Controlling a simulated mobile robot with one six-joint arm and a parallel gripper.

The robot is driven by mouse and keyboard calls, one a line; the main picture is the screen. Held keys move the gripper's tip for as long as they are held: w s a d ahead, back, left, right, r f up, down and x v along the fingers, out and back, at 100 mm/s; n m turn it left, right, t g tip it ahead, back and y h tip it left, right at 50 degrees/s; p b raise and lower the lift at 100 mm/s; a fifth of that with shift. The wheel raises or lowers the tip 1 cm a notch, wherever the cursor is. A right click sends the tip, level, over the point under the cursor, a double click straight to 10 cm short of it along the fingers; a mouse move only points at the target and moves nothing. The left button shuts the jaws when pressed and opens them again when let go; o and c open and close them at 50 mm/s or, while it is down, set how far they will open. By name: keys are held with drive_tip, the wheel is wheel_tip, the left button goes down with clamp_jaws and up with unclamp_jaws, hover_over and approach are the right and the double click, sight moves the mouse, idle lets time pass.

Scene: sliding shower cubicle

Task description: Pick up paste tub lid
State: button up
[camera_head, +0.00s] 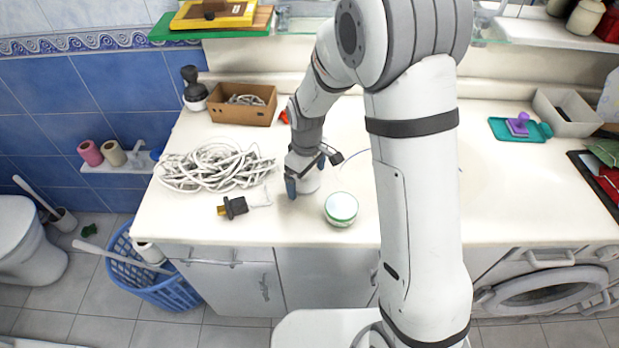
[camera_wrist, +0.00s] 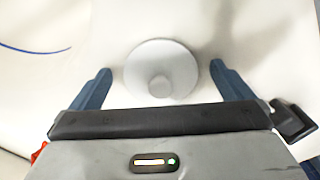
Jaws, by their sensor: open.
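A round white lid-like disc (camera_wrist: 165,60) with a small round knob lies on the pale counter in the wrist view. My gripper (camera_wrist: 160,70) is open, with one blue finger on each side of the disc and a gap to both. In the head view my gripper (camera_head: 312,174) points down over the counter, with a white round piece (camera_head: 308,184) partly hidden beneath it. A tub (camera_head: 341,208) with a pale top and green rim stands just right of the gripper. I cannot tell how high the fingers are above the counter.
A heap of white cable (camera_head: 215,167) lies left of the gripper. A cardboard box (camera_head: 242,104) stands behind. My arm hides part of the counter on the right.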

drive_tip(key=shift+c, duration=0.2)
drive_tip(key=c, duration=0.9)
